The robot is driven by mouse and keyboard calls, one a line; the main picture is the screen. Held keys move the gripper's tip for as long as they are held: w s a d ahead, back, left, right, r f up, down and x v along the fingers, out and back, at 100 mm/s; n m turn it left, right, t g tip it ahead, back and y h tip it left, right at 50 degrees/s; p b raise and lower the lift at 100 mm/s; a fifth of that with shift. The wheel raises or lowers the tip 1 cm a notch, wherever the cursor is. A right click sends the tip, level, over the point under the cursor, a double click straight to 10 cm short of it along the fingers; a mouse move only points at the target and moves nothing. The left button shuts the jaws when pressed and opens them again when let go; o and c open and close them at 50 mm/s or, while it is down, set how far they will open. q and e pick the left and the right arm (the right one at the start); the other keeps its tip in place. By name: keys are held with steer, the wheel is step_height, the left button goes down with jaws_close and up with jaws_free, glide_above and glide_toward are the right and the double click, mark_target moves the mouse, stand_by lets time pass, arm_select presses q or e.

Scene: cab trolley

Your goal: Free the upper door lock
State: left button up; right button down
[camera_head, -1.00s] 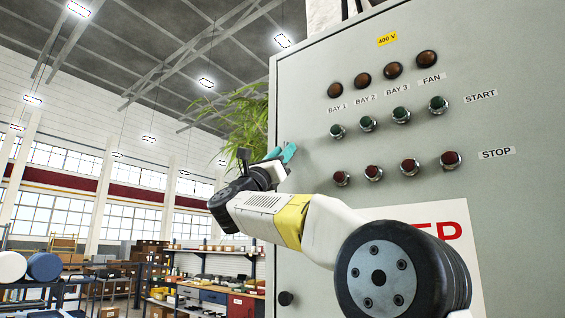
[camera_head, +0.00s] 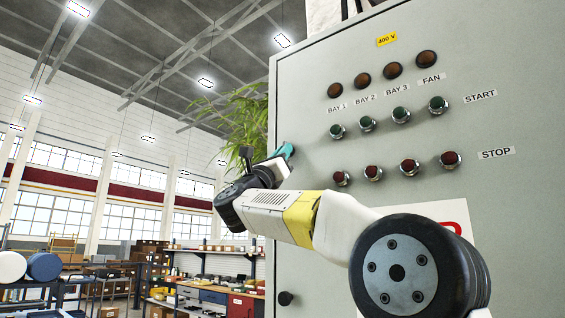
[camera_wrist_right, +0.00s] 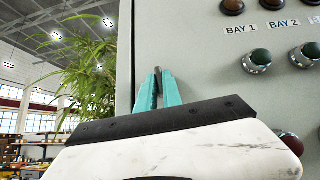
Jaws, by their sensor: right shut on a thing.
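The grey cabinet door (camera_head: 310,240) fills the right side of the head view. My right gripper (camera_head: 288,151) is at the door's left edge, high up. Its teal fingers also show in the wrist view (camera_wrist_right: 158,78), pointing at the door near its edge. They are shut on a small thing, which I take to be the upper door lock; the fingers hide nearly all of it. A similar dark round lock (camera_head: 285,298) sits lower on the same edge. My left gripper is not in view.
Several lamps (camera_head: 393,70), green START buttons (camera_head: 401,115) and red STOP buttons (camera_head: 410,167) stick out of the door right of the gripper. A leafy plant (camera_head: 240,118) stands behind the cabinet's left edge. Shelves and benches (camera_head: 205,292) are far back.

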steer(key=shift+s+d+r+n+g+y, duration=0.15)
steer(key=shift+n+g+y, duration=0.7)
steer(key=shift+n+y, duration=2.6)
steer(key=shift+s+d+r+n+g+y, duration=0.2)
steer(key=shift+n+g+y, duration=0.7)
steer(key=shift+n+y, duration=2.55)
steer(key=shift+w+d+r+n+g+y, duration=0.2)
steer(key=shift+n+g+y, duration=1)
steer(key=shift+n, duration=4.1)
steer(key=shift+s+y, duration=0.15)
steer(key=shift+y, duration=0.15)
steer(key=c, duration=1.5)
jaws_free()
steer(key=s+d, duration=0.1)
steer(key=s, duration=0.6)
steer(key=shift+s, duration=0.35)
